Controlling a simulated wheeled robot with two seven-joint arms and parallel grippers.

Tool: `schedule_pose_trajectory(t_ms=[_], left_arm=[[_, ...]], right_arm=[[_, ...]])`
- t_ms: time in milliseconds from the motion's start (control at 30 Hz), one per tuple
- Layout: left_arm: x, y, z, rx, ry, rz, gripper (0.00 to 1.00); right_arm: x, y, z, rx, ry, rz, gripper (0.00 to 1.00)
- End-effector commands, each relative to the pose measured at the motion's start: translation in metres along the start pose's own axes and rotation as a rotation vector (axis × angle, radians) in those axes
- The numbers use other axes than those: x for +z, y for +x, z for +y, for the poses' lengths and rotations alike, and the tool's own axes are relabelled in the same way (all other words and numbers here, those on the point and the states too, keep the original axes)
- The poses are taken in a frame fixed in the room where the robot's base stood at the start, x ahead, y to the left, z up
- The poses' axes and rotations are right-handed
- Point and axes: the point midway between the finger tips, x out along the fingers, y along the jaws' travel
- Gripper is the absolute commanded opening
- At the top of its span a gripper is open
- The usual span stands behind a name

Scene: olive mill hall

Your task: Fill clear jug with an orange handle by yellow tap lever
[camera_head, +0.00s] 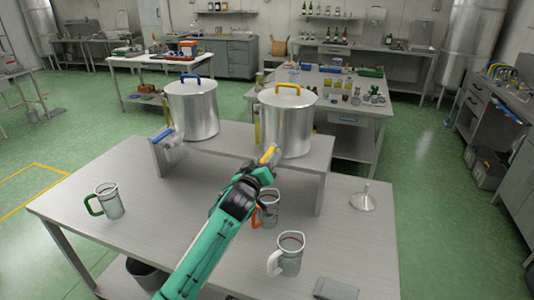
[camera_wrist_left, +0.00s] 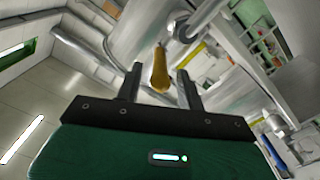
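The clear jug with an orange handle (camera_head: 271,209) stands upright on the table in the head view, below the yellow-handled pot's tap and partly hidden by my left arm. Its orange handle (camera_head: 255,219) points left. The yellow tap lever (camera_head: 269,154) sticks out at the front of the right steel pot (camera_head: 290,125). My left gripper (camera_head: 266,166) is at this lever. In the left wrist view the yellow lever (camera_wrist_left: 160,70) lies between the two open fingers, with gaps visible at both sides. The tap spout is hidden. My right gripper is not in view.
A blue-handled pot (camera_head: 195,110) with a blue tap lever (camera_head: 163,136) stands left on the same raised shelf (camera_head: 235,146). A green-handled jug (camera_head: 108,201), a white-handled jug (camera_head: 289,254), a funnel (camera_head: 364,200) and a grey block (camera_head: 336,289) are on the table (camera_head: 165,220).

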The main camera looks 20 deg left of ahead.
Motion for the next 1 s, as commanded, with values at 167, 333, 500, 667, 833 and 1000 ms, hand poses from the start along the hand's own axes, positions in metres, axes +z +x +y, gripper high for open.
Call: schedule_pose_trajectory(t_ms=[167,333,500,667,833,1000], left_arm=[[-0.001,0.022,0.001,-0.001,0.0,-0.001,0.39],[-0.001,0.033,0.0,0.0,-0.001,0.0,0.39],[0.0,0.035,0.0,0.0,-0.001,-0.001,0.39],[0.0,0.035,0.0,0.0,-0.001,-0.001,0.39],[0.0,0.035,0.0,0.0,-0.001,-0.001,0.07],[0.0,0.035,0.0,0.0,-0.001,-0.001,0.0]], right_arm=[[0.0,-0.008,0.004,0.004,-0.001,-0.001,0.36],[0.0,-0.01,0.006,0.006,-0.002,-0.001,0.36],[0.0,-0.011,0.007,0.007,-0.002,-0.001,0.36],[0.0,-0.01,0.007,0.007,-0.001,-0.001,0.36],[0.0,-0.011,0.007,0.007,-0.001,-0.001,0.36],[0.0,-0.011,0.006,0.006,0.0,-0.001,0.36]])
